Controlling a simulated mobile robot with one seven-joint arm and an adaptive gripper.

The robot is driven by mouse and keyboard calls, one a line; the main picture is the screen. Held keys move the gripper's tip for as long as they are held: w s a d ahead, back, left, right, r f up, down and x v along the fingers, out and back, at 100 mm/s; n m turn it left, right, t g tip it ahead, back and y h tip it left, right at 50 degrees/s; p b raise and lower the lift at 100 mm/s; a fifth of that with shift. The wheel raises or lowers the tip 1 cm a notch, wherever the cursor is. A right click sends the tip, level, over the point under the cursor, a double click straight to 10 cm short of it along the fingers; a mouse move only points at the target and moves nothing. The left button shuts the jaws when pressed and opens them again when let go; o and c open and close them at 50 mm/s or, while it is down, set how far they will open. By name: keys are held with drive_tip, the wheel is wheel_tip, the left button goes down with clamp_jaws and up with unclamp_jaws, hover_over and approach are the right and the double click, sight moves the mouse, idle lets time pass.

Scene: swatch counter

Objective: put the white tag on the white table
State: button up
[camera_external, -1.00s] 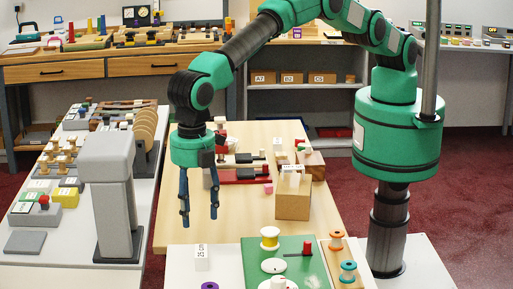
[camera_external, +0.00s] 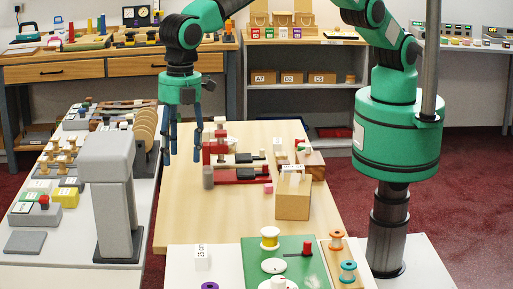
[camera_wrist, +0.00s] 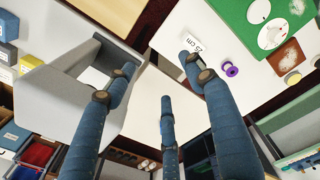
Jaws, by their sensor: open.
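A white tag (camera_external: 202,259) with dark lettering stands near the back left of the near white table (camera_external: 180,270). In the wrist view, a white tag (camera_wrist: 195,45) with dark print shows on a white surface (camera_wrist: 172,30), beside a purple spool (camera_wrist: 230,68). My gripper (camera_external: 182,160) has blue fingers. It hangs above the left part of the wooden table, well apart from the tag, with nothing between its fingers. In the wrist view, my gripper (camera_wrist: 160,75) has its fingers spread and empty.
A tall grey stand (camera_external: 110,195) rises to the left, on another white table. A red clamp-like tool (camera_external: 235,175) and a wooden block (camera_external: 293,197) are on the wooden table (camera_external: 185,225).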

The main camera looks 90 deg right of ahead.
drive_tip(key=s+d+r+m+t, duration=0.1)
drive_tip(key=s+d+r+m, duration=0.15)
drive_tip(key=d+r, duration=1)
drive_tip(key=s+d+r+m+t, duration=0.1)
drive_tip(key=d+r+m, duration=0.2)
drive_tip(key=d+r, duration=0.95)
drive_tip(key=s+d+r+m, duration=0.1)
drive_tip(key=s+d+r, duration=0.1)
drive_tip(key=s+d, duration=0.35)
drive_tip(key=s+d+r+m+t, duration=0.1)
drive_tip(key=s+d+m, duration=0.15)
drive_tip(key=d, duration=0.55)
drive_tip(key=s+d+r, duration=0.2)
drive_tip(key=s+d, duration=0.2)
drive_tip(key=d, duration=0.3)
drive_tip(key=s+d+f+m, duration=0.2)
drive_tip(key=s+d, duration=0.4)
drive_tip(key=s, duration=0.3)
drive_tip(key=s+d+f+m+t, duration=0.1)
drive_tip(key=s+d+f+m, duration=0.1)
drive_tip(key=s+d, duration=0.3)
drive_tip(key=s+d+f+m+t, duration=0.1)
drive_tip(key=s+d, duration=0.5)
drive_tip(key=s, duration=0.6)
drive_tip(key=shift+s+d+f+m, duration=0.35)
drive_tip(key=shift+f+m, duration=0.3)
drive_tip(key=shift+m, duration=0.35)
drive_tip(key=shift+f, duration=0.1)
